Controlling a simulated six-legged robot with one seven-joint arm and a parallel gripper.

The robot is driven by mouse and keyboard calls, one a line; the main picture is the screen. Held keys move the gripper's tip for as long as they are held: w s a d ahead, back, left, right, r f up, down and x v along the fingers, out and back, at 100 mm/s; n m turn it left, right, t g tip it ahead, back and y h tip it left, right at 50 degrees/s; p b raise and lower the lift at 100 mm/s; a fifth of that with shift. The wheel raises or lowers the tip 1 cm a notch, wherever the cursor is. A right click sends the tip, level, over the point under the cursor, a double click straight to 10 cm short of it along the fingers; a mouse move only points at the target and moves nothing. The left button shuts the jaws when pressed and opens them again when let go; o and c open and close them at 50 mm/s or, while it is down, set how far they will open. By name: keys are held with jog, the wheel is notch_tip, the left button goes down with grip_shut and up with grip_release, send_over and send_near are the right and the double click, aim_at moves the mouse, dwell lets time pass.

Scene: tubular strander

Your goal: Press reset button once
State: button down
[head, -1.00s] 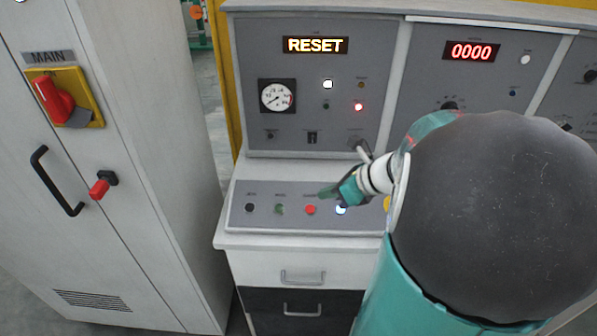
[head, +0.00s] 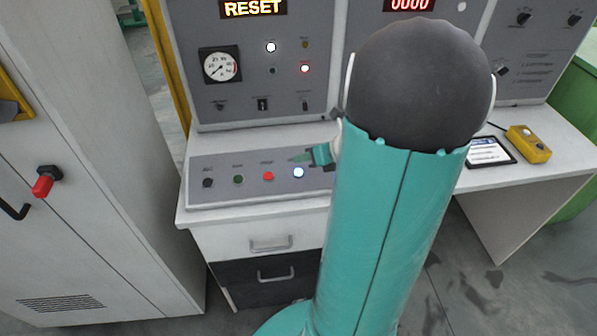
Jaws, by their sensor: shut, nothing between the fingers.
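The sloped button panel (head: 225,192) on the console holds a row of buttons. A black button (head: 208,183), a green button (head: 238,180), a red button (head: 268,176) and a lit blue-white button (head: 298,172) show. The lit button's label is not readable, so I cannot confirm from it that this is the reset button. The amber display (head: 253,8) above reads RESET. My gripper (head: 296,158) is shut and empty, its tips pointing left, just above the lit button in the picture. I cannot tell its height over the panel. My arm hides the panel's right end.
A pressure gauge (head: 220,66) and lit lamps are on the upright panel. A tablet (head: 490,152) and a yellow box (head: 528,144) lie on the desk at right. Drawers (head: 268,244) are below.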

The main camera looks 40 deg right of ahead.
jog(key=shift+w+d+f, duration=0.15)
jog(key=shift+w+f, duration=0.05)
jog(key=shift+f, duration=0.6)
jog(key=shift+w+d+f, duration=0.1)
jog(key=shift+w+f, duration=0.1)
jog(key=shift+f, duration=0.6)
jog(key=shift+w+d+f, duration=0.15)
jog(key=shift+w+f, duration=0.05)
jog(key=shift+f, duration=0.6)
jog(key=shift+w+f, duration=0.1)
jog(key=shift+f, duration=0.3)
jog(key=shift+d+f, duration=0.1)
jog(key=shift+f, duration=0.25)
dwell(0.7)
dwell(0.3)
jog(key=shift+r, duration=0.75)
jog(key=shift+r, duration=0.1)
jog(key=r, duration=0.1)
jog(key=s+r, duration=0.1)
jog(key=r, duration=0.1)
jog(key=a+r, duration=0.1)
jog(key=shift+s+r, duration=0.2)
jog(key=shift+r, duration=0.1)
